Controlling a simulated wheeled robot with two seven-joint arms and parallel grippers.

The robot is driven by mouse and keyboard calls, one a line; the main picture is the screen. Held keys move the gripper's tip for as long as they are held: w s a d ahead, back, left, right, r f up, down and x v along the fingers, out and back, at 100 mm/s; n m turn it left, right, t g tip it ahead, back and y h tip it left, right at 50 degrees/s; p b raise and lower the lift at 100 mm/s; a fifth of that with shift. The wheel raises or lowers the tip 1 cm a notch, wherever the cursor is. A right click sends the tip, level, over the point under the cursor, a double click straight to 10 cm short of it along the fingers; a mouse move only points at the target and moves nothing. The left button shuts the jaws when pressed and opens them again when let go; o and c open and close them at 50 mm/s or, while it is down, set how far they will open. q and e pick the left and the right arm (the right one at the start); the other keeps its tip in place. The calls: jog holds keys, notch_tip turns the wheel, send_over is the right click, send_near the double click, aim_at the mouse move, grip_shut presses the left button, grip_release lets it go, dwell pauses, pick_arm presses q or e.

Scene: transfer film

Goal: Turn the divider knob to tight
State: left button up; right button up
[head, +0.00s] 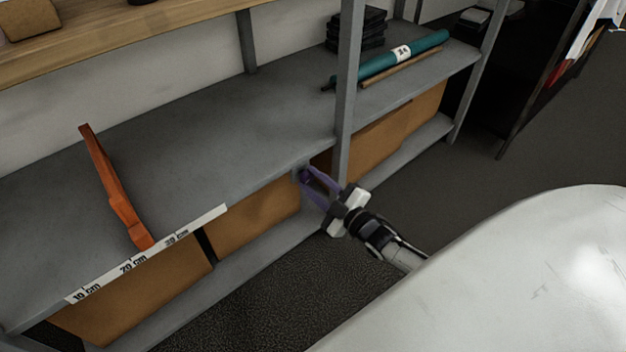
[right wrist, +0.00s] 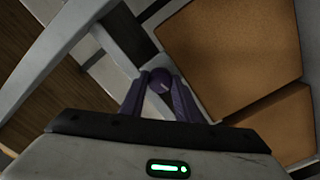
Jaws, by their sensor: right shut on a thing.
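A small round purple knob (right wrist: 160,80) is at the shelf's front edge, near the middle upright post. A thin pale mark shows on its face; no tight or loose lettering can be read. My right gripper (head: 306,176) reaches it from the front right. In the right wrist view, its two purple fingers (right wrist: 160,92) are shut on the knob, one on each side. In the head view the fingers largely hide the knob. An orange divider (head: 113,190) stands on the grey shelf at the left. My left gripper is not in view.
The grey shelf (head: 215,150) has a ruler strip (head: 150,252) on its front edge. The grey post (head: 347,90) stands close to my right gripper. Brown boxes (head: 258,215) fill the level below. A teal roll (head: 400,57) and a black stack (head: 357,30) lie at the back right.

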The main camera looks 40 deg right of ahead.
jog(key=shift+m, duration=1.1)
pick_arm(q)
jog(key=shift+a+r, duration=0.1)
pick_arm(e)
jog(key=o, duration=1)
jog(key=shift+o, duration=0.2)
jog(key=shift+s, duration=0.15)
pick_arm(q)
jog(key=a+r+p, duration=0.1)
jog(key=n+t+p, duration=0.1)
jog(key=p, duration=0.1)
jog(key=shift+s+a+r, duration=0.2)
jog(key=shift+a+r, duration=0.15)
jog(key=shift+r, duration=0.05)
pick_arm(e)
jog(key=s, duration=1)
jog(key=shift+d, duration=0.4)
jog(key=shift+a, duration=0.1)
